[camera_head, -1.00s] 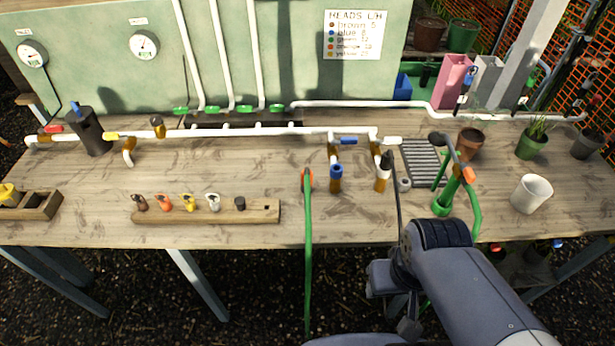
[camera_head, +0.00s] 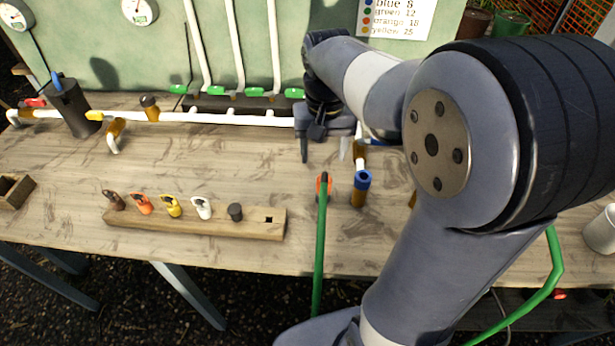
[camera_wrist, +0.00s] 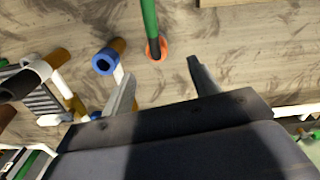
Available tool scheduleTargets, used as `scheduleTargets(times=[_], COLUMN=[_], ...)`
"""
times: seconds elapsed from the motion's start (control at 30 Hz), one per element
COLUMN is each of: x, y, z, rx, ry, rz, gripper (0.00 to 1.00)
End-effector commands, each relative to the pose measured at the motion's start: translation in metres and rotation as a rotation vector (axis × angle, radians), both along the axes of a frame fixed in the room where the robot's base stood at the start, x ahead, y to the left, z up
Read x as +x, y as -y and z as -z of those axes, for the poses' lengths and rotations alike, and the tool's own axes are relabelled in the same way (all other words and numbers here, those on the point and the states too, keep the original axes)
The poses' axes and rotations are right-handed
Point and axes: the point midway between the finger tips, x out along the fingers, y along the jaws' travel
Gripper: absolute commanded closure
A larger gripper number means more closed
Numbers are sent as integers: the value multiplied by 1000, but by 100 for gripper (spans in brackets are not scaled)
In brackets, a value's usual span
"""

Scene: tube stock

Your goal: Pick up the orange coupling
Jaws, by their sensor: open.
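The orange coupling (camera_head: 326,183) is a short ring on the end of a green hose (camera_head: 319,250) that lies over the table's front edge. In the wrist view the orange coupling (camera_wrist: 164,48) sits beyond my fingertips, roughly between their lines, with the hose running up from it. My gripper (camera_head: 325,152) is above the table, behind the coupling and apart from it. In the wrist view my gripper (camera_wrist: 160,72) has its two fingers spread, with nothing between them.
A blue-collared pipe stub (camera_head: 362,180) stands just right of the coupling. A wooden block (camera_head: 240,222) with several coloured heads, one of them orange (camera_head: 142,203), lies to the left. White pipework (camera_head: 230,118) runs behind. My arm hides the table's right part.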

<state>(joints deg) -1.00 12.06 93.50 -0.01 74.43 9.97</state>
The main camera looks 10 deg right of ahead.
Motion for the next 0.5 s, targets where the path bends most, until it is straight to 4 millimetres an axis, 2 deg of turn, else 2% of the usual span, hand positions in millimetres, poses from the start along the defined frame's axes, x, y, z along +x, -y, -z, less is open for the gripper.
scheduleTargets(times=[0.23, 0.5], x=[0, 0], y=[1, 2], z=[38, 60], rx=[0, 0], ry=[-6, -3], rz=[1, 2], gripper=[42, 42])
